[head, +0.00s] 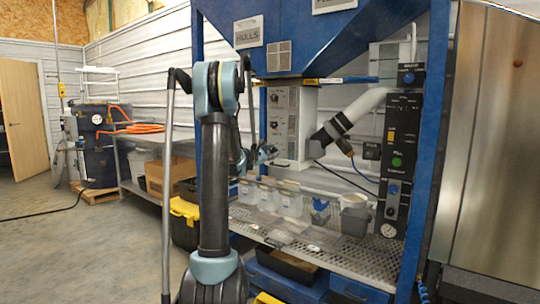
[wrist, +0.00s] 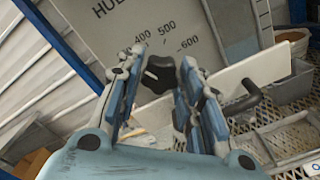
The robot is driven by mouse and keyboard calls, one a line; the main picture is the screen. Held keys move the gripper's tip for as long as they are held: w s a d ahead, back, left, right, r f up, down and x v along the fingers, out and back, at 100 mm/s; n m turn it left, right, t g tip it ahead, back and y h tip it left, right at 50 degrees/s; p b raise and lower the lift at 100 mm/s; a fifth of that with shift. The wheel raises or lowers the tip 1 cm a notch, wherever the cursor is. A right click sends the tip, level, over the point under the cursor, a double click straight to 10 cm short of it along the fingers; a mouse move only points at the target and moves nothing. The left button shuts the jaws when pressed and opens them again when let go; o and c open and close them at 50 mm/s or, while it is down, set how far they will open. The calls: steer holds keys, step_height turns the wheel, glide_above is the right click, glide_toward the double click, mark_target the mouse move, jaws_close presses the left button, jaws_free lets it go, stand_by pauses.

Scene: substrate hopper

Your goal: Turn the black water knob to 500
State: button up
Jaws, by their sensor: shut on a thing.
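The black knob (wrist: 158,76) sits between the two fingers of my gripper (wrist: 161,62) in the wrist view, with a finger on each side. My gripper is shut on it. A white mark on the knob points to the left, away from the printed 500. The grey panel (wrist: 105,45) carries 400, 500 and 600 above the knob. In the head view my gripper (head: 267,153) is at the lower part of the white control box (head: 296,105), and the held knob cannot be made out there. Two other dark knobs show higher on that box.
A black handle (wrist: 247,96) and a white bar (wrist: 262,68) lie right of my gripper. Clear containers (head: 290,203) stand on a mesh shelf (head: 345,255) below. Blue frame posts (head: 428,150) bound the station. A white pipe (head: 362,104) slopes down beside the box.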

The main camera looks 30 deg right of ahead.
steer(key=m, duration=1.2)
steer(key=shift+s+f+m, duration=0.1)
steer(key=shift+m, duration=0.3)
stand_by(0.3)
steer(key=o, duration=1.1)
steer(key=shift+c, duration=0.2)
steer(key=v, duration=1.2)
